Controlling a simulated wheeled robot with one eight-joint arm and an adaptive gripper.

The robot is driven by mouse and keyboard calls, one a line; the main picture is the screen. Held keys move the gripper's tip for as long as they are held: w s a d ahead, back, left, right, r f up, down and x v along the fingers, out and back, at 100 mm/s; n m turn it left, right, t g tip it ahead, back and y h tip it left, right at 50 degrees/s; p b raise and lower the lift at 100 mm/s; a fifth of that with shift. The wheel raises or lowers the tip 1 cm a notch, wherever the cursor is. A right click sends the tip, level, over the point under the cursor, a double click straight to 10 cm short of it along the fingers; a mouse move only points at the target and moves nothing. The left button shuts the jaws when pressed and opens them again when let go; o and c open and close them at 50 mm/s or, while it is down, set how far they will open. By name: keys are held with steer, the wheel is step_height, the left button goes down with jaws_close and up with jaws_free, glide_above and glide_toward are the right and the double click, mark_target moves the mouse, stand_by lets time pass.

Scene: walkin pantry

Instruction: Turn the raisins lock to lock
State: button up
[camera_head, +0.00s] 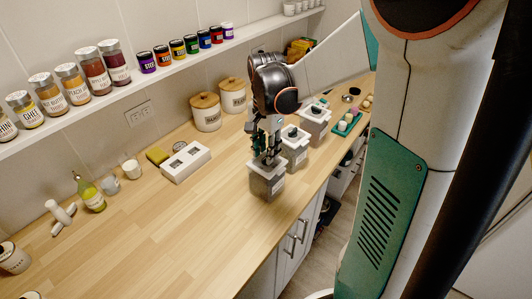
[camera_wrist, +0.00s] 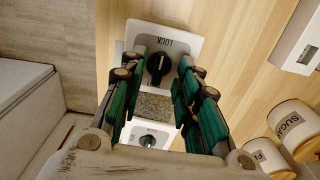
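Three grey-white canisters with black lid knobs stand in a row on the wooden counter in the head view: a near one (camera_head: 268,185), a middle one (camera_head: 296,156) and a far one (camera_head: 316,122). I cannot read which is the raisins. My gripper (camera_head: 266,155) points down over the near canister's lid. In the wrist view my gripper (camera_wrist: 157,88) is open, its green-padded fingers on either side of the black knob (camera_wrist: 158,67), apart from it. The knob's ridge looks roughly upright in the picture, below the word LOCK. A second LOCK lid (camera_wrist: 150,137) shows between the fingers.
A white box (camera_head: 186,162) lies left of the canisters. Two lidded jars, one marked sugar (camera_head: 233,97), stand at the wall. A green tray (camera_head: 346,124) is at the far right. The counter's left front is clear; its edge (camera_head: 290,218) runs near the canisters.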

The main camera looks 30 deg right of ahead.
step_height(320, 180, up, 10)
steer(key=shift+r, duration=0.25)
stand_by(0.5)
